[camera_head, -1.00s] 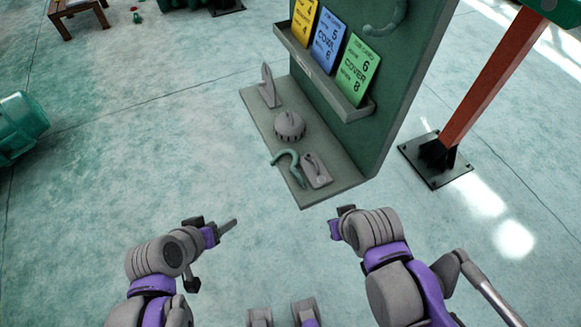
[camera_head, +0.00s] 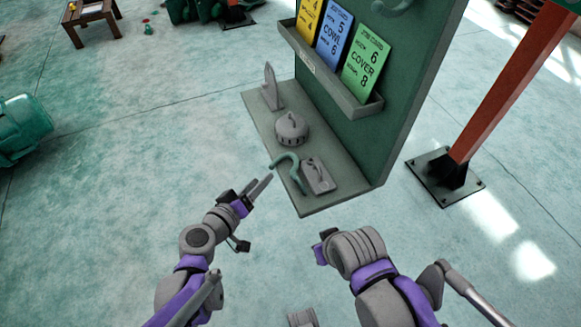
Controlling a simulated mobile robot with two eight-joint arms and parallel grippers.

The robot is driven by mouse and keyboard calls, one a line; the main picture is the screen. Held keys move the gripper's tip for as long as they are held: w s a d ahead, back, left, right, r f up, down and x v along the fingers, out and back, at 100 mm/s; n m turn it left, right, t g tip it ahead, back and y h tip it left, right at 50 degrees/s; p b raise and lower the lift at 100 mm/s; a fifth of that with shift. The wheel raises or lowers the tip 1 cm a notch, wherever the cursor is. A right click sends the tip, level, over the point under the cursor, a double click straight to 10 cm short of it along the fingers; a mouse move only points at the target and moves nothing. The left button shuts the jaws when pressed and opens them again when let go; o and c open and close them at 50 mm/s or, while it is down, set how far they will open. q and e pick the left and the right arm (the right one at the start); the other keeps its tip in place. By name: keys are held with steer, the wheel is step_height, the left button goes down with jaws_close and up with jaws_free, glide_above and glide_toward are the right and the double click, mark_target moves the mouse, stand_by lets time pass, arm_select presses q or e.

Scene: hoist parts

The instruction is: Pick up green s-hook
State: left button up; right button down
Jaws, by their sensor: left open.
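The green s-hook (camera_head: 290,169) lies on the grey shelf (camera_head: 318,205) of the green stand, near its front left edge. It is a curved teal-green piece beside a flat grey part (camera_head: 318,177). My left gripper (camera_head: 262,186) is open and empty. Its two fingers point up and right towards the hook, just short of the shelf's left edge and apart from the hook. My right gripper (camera_head: 322,244) is in front of the shelf, lower right of the hook; its fingers are too hidden to tell their state.
A round grey part (camera_head: 291,130) and an upright grey part (camera_head: 270,88) stand farther back on the shelf. A tray (camera_head: 335,84) of yellow, blue and green cards is above. A red post (camera_head: 508,88) stands on the right.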

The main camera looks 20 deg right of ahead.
mark_target(270, 168)
arm_select(q)
steer(key=x, duration=0.5)
steer(key=shift+w+r, duration=0.1)
steer(key=shift+r, duration=0.25)
jaws_close()
